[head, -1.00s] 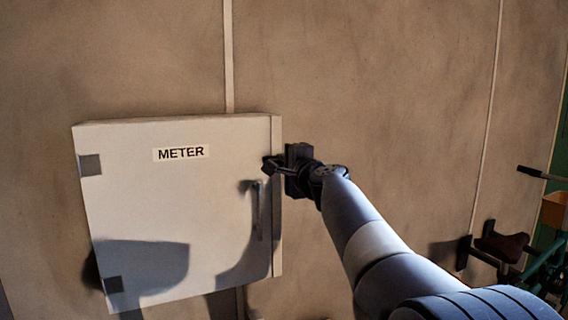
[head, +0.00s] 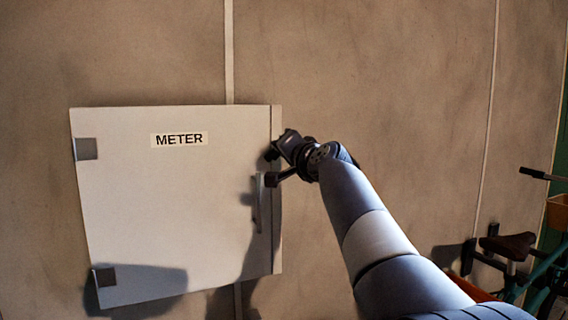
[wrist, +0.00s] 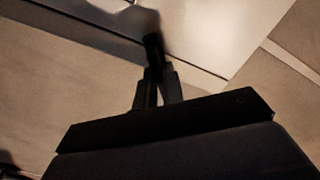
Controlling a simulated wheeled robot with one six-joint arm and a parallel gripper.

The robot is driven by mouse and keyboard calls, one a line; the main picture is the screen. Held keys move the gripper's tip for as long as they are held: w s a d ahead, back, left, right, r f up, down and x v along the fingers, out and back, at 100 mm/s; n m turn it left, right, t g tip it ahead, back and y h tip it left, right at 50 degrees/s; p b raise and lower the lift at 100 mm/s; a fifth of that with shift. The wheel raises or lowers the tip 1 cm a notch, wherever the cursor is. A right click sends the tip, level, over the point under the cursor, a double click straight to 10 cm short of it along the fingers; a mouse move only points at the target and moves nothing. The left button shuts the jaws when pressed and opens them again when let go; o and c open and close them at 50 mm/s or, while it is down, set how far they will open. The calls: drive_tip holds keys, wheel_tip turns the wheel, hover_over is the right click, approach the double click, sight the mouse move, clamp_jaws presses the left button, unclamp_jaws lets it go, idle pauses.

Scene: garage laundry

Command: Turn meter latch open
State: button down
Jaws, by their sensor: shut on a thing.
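The meter box (head: 170,220) is a pale wall cabinet with a METER label (head: 180,139) and a flat, shut-looking door. A slim vertical handle (head: 257,208) shows near the door's right edge. My gripper (head: 273,158) is at the box's upper right edge, just above and right of that handle. In the wrist view my gripper (wrist: 156,78) is shut on a short dark bar, taken as the latch (wrist: 152,48), which stands out between the fingertips against the pale box. The latch's base is hard to make out, and my gripper hides it in the head view.
Two dark hinge plates (head: 87,149) sit on the door's left side. A bicycle (head: 520,262) stands at the lower right, apart from my arm. The wall (head: 400,100) around the box is bare except for thin vertical strips.

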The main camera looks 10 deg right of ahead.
drive_tip(key=shift+f+n+b, duration=0.1)
drive_tip(key=shift+n+b, duration=2.9)
drive_tip(key=shift+n, duration=2)
drive_tip(key=c, duration=1.5)
unclamp_jaws()
drive_tip(key=s+b, duration=0.1)
drive_tip(key=s, duration=0.2)
drive_tip(key=s+d+b, duration=0.1)
drive_tip(key=s, duration=0.3)
drive_tip(key=s+d+b, duration=0.1)
drive_tip(key=s, duration=0.2)
drive_tip(key=shift+s+b, duration=0.3)
drive_tip(key=shift+b, duration=0.1)
